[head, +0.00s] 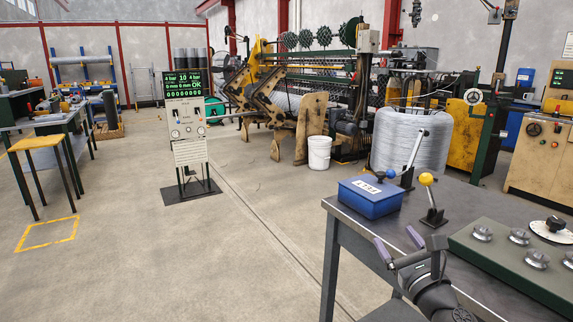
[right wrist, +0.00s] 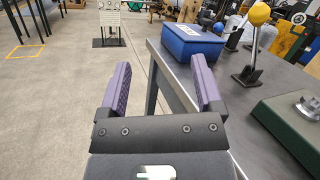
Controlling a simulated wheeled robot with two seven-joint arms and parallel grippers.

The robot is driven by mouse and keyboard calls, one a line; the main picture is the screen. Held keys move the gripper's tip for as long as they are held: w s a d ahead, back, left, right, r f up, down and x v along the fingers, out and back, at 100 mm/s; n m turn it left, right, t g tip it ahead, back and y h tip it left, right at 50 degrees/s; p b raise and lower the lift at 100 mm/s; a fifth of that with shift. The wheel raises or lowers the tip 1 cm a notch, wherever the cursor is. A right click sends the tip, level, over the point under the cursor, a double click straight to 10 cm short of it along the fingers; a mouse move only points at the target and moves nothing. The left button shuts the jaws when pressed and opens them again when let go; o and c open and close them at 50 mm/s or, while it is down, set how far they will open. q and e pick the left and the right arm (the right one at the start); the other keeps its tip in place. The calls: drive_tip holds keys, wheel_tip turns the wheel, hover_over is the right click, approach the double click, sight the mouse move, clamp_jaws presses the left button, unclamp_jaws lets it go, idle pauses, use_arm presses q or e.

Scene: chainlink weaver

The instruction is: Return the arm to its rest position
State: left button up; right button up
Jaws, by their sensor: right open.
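My right gripper (head: 398,244) is in the lower right of the head view, by the left edge of the dark table (head: 456,198). Its purple-padded fingers are apart with nothing between them. The same open gripper fills the lower middle of the right wrist view (right wrist: 162,92), with floor and the table's edge behind it. My left gripper is not in view.
On the table are a blue box (head: 369,198), a yellow-knobbed lever (head: 430,195) and a green panel with metal knobs (head: 510,262). A display stand (head: 187,135) is on the open floor. A stool (head: 35,143), white bucket (head: 319,153) and weaving machine stand farther off.

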drive_tip(key=d+f+n+g+h, duration=0.1)
drive_tip(key=d+f+n+h, duration=0.15)
drive_tip(key=n, duration=1.45)
drive_tip(key=d+f+n+g+h, duration=0.1)
drive_tip(key=d+n+h, duration=0.2)
drive_tip(key=n, duration=1.4)
drive_tip(key=s+a+f+g, duration=0.1)
drive_tip(key=s+f+g, duration=0.2)
drive_tip(key=s+f, duration=0.55)
drive_tip(key=s+f+g, duration=0.3)
drive_tip(key=s+f, duration=0.1)
drive_tip(key=f, duration=0.9)
drive_tip(key=s+a+f+g, duration=0.1)
drive_tip(key=s+f+g, duration=0.2)
drive_tip(key=s+f, duration=0.55)
drive_tip(key=s+a+f+g, duration=0.1)
drive_tip(key=s+f+g, duration=0.2)
drive_tip(key=s, duration=0.9)
drive_tip(key=s+a+f+g, duration=0.1)
drive_tip(key=s+f+g, duration=0.2)
drive_tip(key=s+f, duration=0.4)
drive_tip(key=s+a+f+g, duration=0.1)
drive_tip(key=s+f+g, duration=0.2)
drive_tip(key=s, duration=1.4)
drive_tip(key=shift+s+f+m+g, duration=0.3)
drive_tip(key=shift+s+f+m, duration=0.1)
drive_tip(key=shift+f, duration=0.55)
drive_tip(key=shift+w+y, duration=0.15)
drive_tip(key=shift+y, duration=0.1)
drive_tip(key=shift+c, duration=0.3)
